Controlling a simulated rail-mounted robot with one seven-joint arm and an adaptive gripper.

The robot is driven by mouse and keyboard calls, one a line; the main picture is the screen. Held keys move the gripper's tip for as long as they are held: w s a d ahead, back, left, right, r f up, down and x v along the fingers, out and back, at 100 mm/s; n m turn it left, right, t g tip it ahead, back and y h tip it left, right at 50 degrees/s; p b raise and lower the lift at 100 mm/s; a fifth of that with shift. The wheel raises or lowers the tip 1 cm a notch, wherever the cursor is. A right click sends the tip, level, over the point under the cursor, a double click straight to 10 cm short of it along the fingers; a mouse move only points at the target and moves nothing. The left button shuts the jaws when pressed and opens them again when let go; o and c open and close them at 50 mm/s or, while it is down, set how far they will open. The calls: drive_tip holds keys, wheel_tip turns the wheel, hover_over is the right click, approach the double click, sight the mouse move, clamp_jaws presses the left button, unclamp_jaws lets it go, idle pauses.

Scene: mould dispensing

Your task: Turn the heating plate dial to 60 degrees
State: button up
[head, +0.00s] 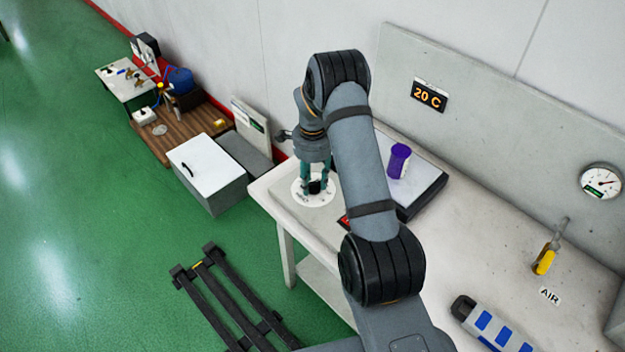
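The dial (301,199) is a white disc with dark markings, lying on the left end of the white table. My gripper (315,186) points down over the dial, with its teal fingers on either side of a dark knob at the disc's middle. I cannot tell whether the fingers touch the knob. The display (430,95) on the back panel reads 20 C in orange. The heating plate (425,195) appears to be the dark-sided slab with a grey top, right of the dial and partly hidden by my arm. A purple container (398,161) stands on it.
A blue and grey device (492,324) lies at the front right. A white-topped cabinet (207,165) stands left of the table. Dark rails (235,300) lie on the green floor.

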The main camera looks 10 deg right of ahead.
drive_tip(key=shift+c, duration=0.8)
drive_tip(key=c, duration=0.7)
clamp_jaws()
drive_tip(key=shift+n, duration=0.3)
drive_tip(key=n+b, duration=0.2)
drive_tip(key=shift+d+f+n, duration=0.1)
drive_tip(key=shift+n, duration=0.3)
drive_tip(key=n+b, duration=0.1)
drive_tip(key=n, duration=0.3)
drive_tip(key=shift+d+b, duration=0.1)
drive_tip(key=shift+b, duration=0.2)
drive_tip(key=n, duration=0.4)
drive_tip(key=shift+d+n+b, duration=0.15)
drive_tip(key=shift+n+b, duration=0.2)
drive_tip(key=shift+n, duration=1.85)
